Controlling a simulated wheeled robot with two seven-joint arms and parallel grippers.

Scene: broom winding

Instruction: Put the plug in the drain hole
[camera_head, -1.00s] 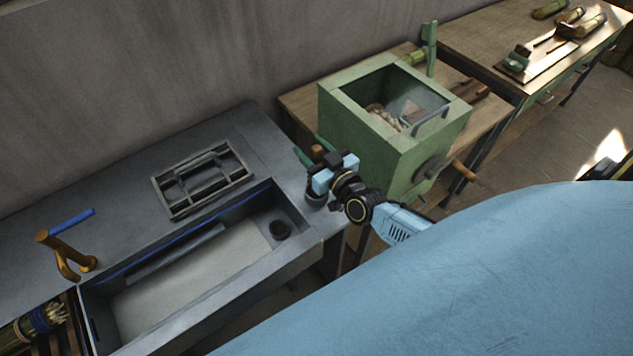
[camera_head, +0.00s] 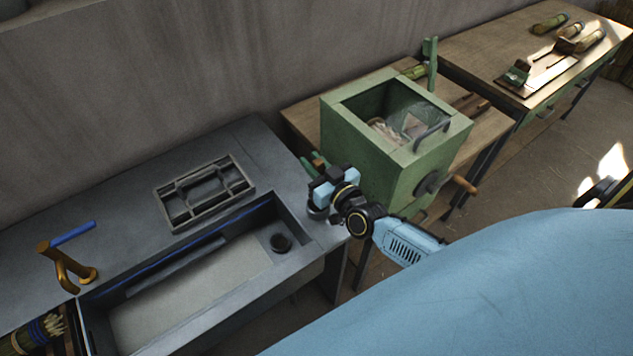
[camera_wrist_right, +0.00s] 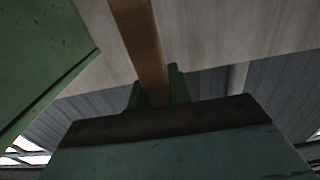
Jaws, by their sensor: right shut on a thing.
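The sink basin (camera_head: 190,290) is in the grey bench at the left in the head view. A dark round drain hole (camera_head: 280,242) shows at its right end. My right gripper (camera_head: 314,167) is at the bench's right end, above and right of the hole. Its green fingers are shut on a brown wooden handle (camera_wrist_right: 146,50), which shows between them in the right wrist view. A dark grey round piece (camera_head: 317,211), perhaps the plug's body, is below the gripper at the bench edge. I cannot tell whether it joins the handle. My left gripper is not in view.
A grey metal grate (camera_head: 204,190) lies on the bench behind the basin. A brass tap (camera_head: 68,268) with a blue lever stands at the left. A green open-topped box (camera_head: 375,160) with a crank is close to the right of my gripper. A broom bundle (camera_head: 38,330) lies lower left.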

